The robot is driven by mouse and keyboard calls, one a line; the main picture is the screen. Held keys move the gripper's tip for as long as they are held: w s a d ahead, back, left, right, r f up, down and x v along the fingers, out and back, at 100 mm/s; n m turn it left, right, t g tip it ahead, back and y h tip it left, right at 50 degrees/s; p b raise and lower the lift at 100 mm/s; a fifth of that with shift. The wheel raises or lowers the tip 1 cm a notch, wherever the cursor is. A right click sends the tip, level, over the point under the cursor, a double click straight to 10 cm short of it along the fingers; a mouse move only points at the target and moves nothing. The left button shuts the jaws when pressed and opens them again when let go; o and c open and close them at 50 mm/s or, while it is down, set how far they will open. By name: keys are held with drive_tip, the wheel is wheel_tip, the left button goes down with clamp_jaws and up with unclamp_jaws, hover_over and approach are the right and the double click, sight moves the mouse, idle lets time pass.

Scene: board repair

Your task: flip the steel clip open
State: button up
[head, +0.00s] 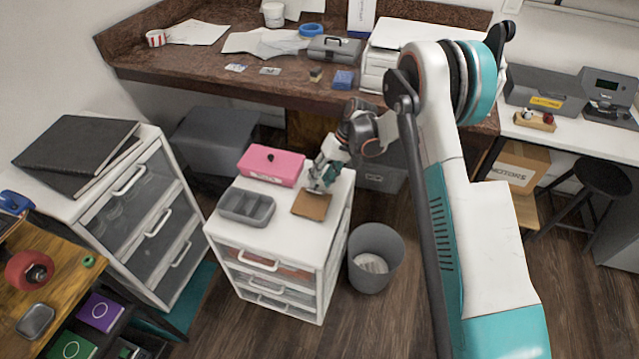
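My gripper (317,188) points down over the top of the white drawer unit (232,233). Its fingertips are at the back edge of a small brown board (312,206) that lies flat near the unit's right side. I cannot tell whether they touch the board. The steel clip cannot be made out; it is too small or hidden by the gripper. The fingers are too small to show whether they are open or shut.
A pink box (271,166) and a grey compartment tray (246,207) stand left of the board. A grey bin (375,262) is on the floor at right. A brown worktop (210,66) with a toolbox (334,49) lies behind.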

drive_tip(key=shift+x, duration=0.75)
drive_tip(key=shift+c, duration=0.5)
clamp_jaws()
drive_tip(key=shift+w+d+f+g+b, duration=0.2)
drive_tip(key=shift+w+g+b, duration=0.25)
drive_tip(key=shift+g, duration=0.25)
drive_tip(key=shift+w+d+f+m+g+y, duration=0.1)
drive_tip(key=shift+w+m+g+y, duration=0.1)
drive_tip(key=shift+g+y, duration=0.25)
drive_tip(key=shift+w+f+m+g+y, duration=0.1)
drive_tip(key=shift+w+m+g+y, duration=0.15)
drive_tip(key=shift+g, duration=0.4)
drive_tip(key=shift+r, duration=0.1)
